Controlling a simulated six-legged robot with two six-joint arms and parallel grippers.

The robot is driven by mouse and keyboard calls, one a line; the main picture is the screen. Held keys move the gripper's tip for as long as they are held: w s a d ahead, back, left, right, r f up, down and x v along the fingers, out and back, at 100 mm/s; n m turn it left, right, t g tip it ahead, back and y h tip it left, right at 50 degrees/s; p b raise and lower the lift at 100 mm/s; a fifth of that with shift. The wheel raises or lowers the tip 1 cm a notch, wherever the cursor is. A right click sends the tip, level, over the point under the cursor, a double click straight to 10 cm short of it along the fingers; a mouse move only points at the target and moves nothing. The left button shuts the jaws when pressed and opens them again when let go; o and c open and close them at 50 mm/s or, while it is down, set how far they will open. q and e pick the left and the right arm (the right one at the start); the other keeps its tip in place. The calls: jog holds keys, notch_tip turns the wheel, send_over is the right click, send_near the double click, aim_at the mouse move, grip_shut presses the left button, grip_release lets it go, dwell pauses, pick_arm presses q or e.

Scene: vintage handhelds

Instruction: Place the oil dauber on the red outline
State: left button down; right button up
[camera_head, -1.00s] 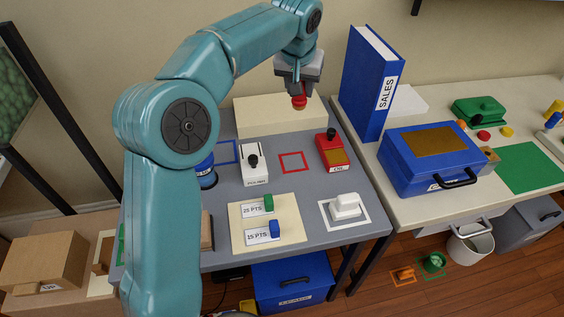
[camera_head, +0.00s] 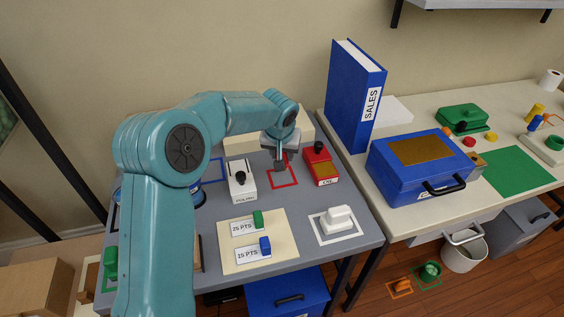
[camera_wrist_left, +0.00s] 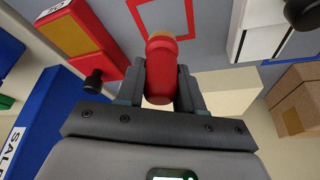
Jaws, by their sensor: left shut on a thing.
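The oil dauber, a red cylinder with a tan end (camera_wrist_left: 161,72), is held between the fingers of my left gripper (camera_wrist_left: 160,92) in the left wrist view. In the head view my left gripper (camera_head: 280,166) is over the red outline (camera_head: 285,185) on the grey table, and it mostly hides the dauber. Part of the red outline (camera_wrist_left: 186,18) also shows in the left wrist view, beyond the dauber's tan end. I cannot tell whether the dauber touches the table. My right gripper is not in view.
A red box with a tan panel (camera_head: 326,170) stands just right of the outline, and a white device with a black knob (camera_head: 243,190) just left. A cream block (camera_head: 240,145) is behind. A tall blue binder (camera_head: 352,100) and blue case (camera_head: 415,180) are farther right.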

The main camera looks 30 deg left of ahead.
pick_arm(q)
notch_tip(320, 180, down, 4)
jog(key=shift+r, duration=0.2)
jog(key=shift+s, duration=0.1)
jog(key=shift+f, duration=0.1)
jog(key=c, duration=0.7)
grip_release()
